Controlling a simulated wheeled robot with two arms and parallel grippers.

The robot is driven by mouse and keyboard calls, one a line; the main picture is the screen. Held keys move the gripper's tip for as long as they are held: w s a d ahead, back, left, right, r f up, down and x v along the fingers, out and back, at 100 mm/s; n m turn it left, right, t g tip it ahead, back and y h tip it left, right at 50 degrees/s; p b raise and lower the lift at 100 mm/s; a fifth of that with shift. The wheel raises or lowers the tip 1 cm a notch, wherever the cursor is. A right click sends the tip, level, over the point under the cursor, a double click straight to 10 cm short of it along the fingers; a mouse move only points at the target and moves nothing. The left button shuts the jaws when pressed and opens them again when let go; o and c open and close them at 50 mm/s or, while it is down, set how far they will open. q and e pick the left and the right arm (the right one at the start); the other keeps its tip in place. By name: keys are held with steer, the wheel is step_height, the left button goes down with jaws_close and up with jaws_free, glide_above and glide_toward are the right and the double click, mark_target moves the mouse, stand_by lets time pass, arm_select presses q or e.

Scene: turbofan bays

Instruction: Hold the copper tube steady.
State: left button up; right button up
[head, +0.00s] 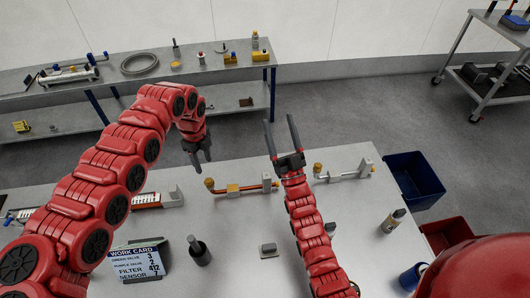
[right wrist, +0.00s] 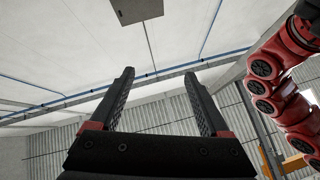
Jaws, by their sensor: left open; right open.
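A copper tube (head: 252,187) runs along a low fixture on the near table, with an orange-yellow block and a yellow knob at its left and a grey upright at its right. My left gripper (head: 203,167) points down with its fingers apart, above and left of the fixture, and nothing shows between them. My right gripper (head: 280,134) is raised between the two fixtures with its fingers pointing up, apart and empty. It also shows open in the right wrist view (right wrist: 159,78), facing the wall and ceiling. Neither gripper touches the tube.
A second fixture with a pale tube (head: 343,175) stands to the right. A work card (head: 140,262), a dark cylinder (head: 199,250), a small grey block (head: 268,250) and a bottle (head: 393,221) are on the near table (head: 235,225). A blue bin (head: 415,180) stands beyond its right edge.

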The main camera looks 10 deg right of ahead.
steer(key=w+f+m+g+h, duration=0.2)
steer(key=w+f+m+g, duration=0.2)
steer(key=w+f+g, duration=0.4)
steer(key=w+f+m+g+h, duration=0.3)
steer(key=w+f+m+g, duration=0.15)
steer(key=w, duration=0.65)
steer(key=m+g, duration=1)
steer(key=g, duration=0.3)
glide_above(266, 184)
steer(key=w, duration=0.2)
steer(key=f, duration=0.3)
steer(key=shift+s+d+f, duration=0.15)
steer(key=shift+d+f, duration=0.05)
steer(key=shift+f, duration=0.1)
steer(key=shift+f+h, duration=0.3)
steer(key=shift+f, duration=0.95)
step_height(266, 184, down, 12)
steer(key=shift+r, duration=0.15)
steer(key=shift+a, duration=0.1)
